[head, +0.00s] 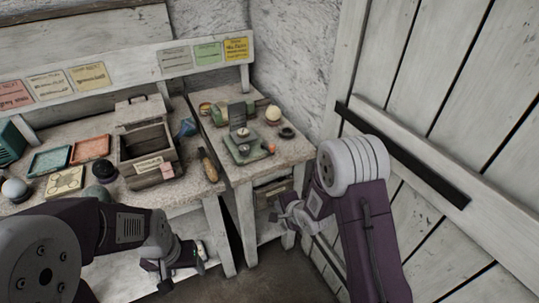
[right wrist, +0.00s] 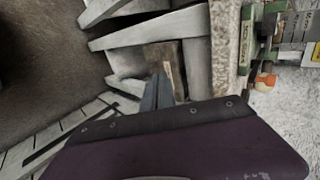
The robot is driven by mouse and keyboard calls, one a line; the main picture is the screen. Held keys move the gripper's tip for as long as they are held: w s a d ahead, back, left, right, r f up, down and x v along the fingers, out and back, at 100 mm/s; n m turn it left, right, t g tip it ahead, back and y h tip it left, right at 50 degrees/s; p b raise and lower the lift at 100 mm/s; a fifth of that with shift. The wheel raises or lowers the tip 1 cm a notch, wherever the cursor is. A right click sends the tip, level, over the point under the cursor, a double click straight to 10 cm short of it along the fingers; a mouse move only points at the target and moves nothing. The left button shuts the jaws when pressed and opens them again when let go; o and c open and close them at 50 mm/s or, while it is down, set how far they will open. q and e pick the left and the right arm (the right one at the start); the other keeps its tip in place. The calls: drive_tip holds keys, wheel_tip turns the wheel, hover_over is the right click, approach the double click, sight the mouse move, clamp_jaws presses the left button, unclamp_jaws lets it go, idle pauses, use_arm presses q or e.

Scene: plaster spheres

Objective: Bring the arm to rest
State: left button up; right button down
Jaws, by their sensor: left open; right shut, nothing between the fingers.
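My right gripper (head: 276,213) hangs at the front of the right-hand table, below its top and in front of its lower shelf. It is shut and empty, and its closed fingers (right wrist: 158,92) show in the right wrist view. My left gripper (head: 184,268) is open in front of the longer bench, below its top edge. I see nothing held in it, though its fingers are small in the picture. A cream sphere (head: 273,113) sits on the right-hand table. Neither gripper touches a sphere.
The longer bench (head: 199,184) carries a wooden box (head: 146,143), an orange tray (head: 90,148) and a teal tray (head: 49,161). A green scale (head: 246,146) stands on the right-hand table (head: 292,151). A plank door (head: 455,110) is close on the right of my right arm.

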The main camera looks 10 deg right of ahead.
drive_tip(key=shift+r, duration=0.1)
drive_tip(key=d+r+t+h+p, duration=0.1)
drive_tip(key=d+r+p, duration=0.15)
drive_tip(key=r, duration=0.65)
drive_tip(key=d+r+t+p, duration=0.1)
drive_tip(key=r+p, duration=0.2)
drive_tip(key=r, duration=0.5)
drive_tip(key=s+d+f+n+g+h+p, duration=0.1)
drive_tip(key=s+d+n+g, duration=0.1)
drive_tip(key=s+n+g, duration=0.2)
drive_tip(key=s+d+f+n+g+h+p, duration=0.1)
drive_tip(key=s+n+g, duration=0.4)
drive_tip(key=s, duration=1.3)
drive_tip(key=d+f+n, duration=0.1)
drive_tip(key=n, duration=0.3)
drive_tip(key=shift+f+n+g, duration=0.2)
drive_tip(key=shift+n+g, duration=0.1)
drive_tip(key=shift+n, duration=0.1)
